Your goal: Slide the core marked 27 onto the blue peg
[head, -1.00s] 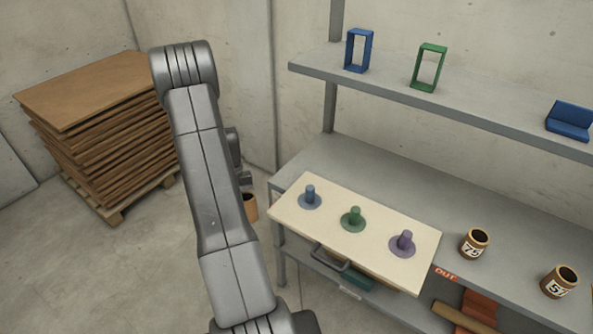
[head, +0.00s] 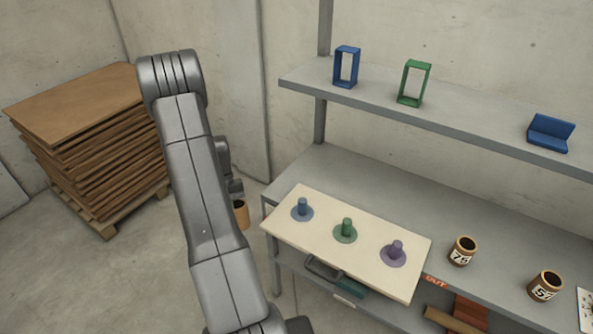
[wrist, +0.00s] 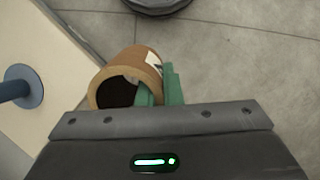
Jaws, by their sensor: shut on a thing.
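A brown core (head: 242,215) is in my gripper, left of the peg board (head: 345,262) in the head view. In the wrist view the core (wrist: 127,75) lies tilted, its dark open end toward the lower left. A corner of a white label shows, but its number cannot be read. My gripper (wrist: 157,86) is shut on the core's wall, one green finger inside the bore and one outside. The blue peg (head: 302,206) stands bare on the board. It also shows at the left edge of the wrist view (wrist: 14,91), apart from the core.
A green peg (head: 346,228) and a purple peg (head: 396,250) stand bare on the same board. Cores marked 75 (head: 462,251) and 57 (head: 545,286) stand on the bench to the right. A shelf (head: 440,120) with blue and green frames hangs above. Stacked brown sheets (head: 85,130) stand left.

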